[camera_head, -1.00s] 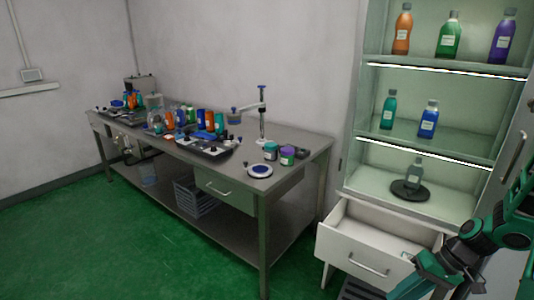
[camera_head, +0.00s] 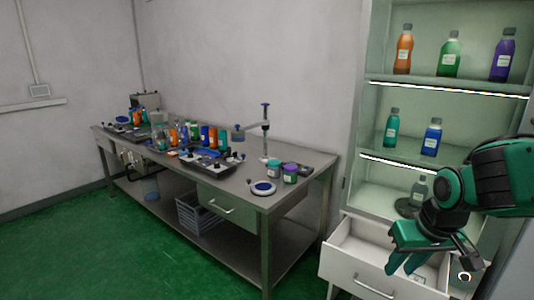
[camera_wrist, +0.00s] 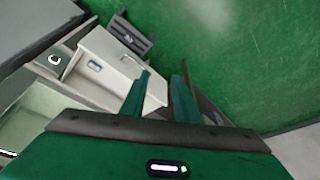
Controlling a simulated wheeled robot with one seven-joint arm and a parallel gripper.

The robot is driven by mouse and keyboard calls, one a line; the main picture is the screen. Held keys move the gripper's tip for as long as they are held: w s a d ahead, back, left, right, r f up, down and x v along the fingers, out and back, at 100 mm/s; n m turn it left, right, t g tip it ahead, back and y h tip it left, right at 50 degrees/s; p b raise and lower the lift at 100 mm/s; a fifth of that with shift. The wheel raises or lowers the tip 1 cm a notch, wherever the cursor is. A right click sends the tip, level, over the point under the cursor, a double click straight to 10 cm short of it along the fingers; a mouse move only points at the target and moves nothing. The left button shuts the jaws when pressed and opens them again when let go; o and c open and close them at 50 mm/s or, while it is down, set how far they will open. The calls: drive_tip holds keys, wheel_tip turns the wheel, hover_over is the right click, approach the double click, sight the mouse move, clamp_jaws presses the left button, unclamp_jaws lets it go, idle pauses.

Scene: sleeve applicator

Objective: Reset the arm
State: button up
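My gripper (camera_head: 408,262) is in front of the shelf cabinet at the lower right of the head view, over the open white drawer (camera_head: 365,252). In the wrist view my gripper (camera_wrist: 160,85) shows two green fingers standing apart with nothing between them. The drawer (camera_wrist: 100,48) lies below and beyond the fingers there, with a small light-and-teal item (camera_wrist: 95,65) inside it. My arm covers part of the cabinet's lower shelf and the drawer's right side.
The cabinet shelves hold several bottles, among them a blue one (camera_head: 432,137) and a grey one (camera_head: 419,188) on a dark disc. A metal workbench (camera_head: 235,190) with bottles and tools stands left. Green floor (camera_head: 130,250) is clear in front of it.

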drive_tip(key=s+d+m+g, duration=0.2)
drive_tip(key=s+d, duration=0.3)
drive_tip(key=s, duration=0.4)
drive_tip(key=s+d+m+g, duration=0.1)
drive_tip(key=s+d+m, duration=0.3)
drive_tip(key=s, duration=0.4)
drive_tip(key=shift+s+d+r+m+g, duration=0.35)
drive_tip(key=shift+d+r+g, duration=0.1)
drive_tip(key=shift+d, duration=0.25)
drive_tip(key=shift+w+f, duration=0.25)
drive_tip(key=shift+w, duration=0.35)
